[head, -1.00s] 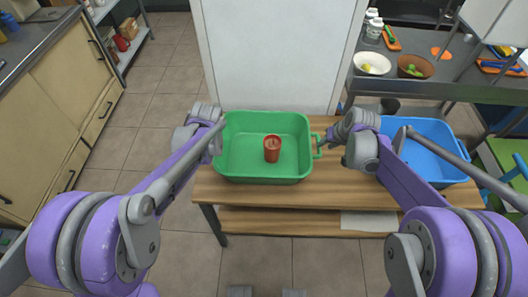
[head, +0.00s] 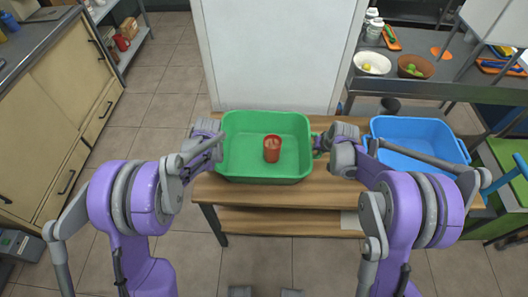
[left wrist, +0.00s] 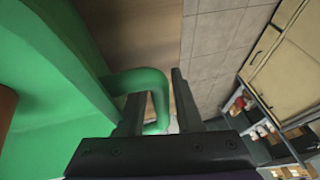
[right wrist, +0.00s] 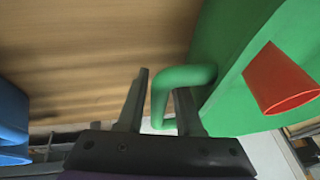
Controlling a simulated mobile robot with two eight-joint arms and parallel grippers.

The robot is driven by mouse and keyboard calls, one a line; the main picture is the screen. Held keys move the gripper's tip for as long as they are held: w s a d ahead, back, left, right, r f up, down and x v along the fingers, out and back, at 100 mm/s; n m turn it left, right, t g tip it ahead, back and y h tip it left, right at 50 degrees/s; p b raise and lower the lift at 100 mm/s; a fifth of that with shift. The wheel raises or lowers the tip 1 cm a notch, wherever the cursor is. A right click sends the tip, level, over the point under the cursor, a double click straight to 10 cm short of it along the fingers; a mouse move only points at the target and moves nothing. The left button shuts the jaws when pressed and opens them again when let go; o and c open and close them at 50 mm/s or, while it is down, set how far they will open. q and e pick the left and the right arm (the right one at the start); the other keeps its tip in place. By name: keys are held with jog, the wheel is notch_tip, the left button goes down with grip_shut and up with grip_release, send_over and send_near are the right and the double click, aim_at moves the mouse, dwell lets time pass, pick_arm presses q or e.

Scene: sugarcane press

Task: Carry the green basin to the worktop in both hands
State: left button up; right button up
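Gaps show beside both handles. I cannot tell which counter is the worktop.
A blue basin (head: 418,135) stands right of my right gripper. A grey-topped cabinet (head: 62,100) is at the left, with tiled floor between. A metal counter (head: 436,91) with bowls is at the back right. A white panel (head: 280,60) stands behind the table.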

pick_arm(q)
grip_shut()
pick_arm(e)
grip_shut()
dwell(1.0)
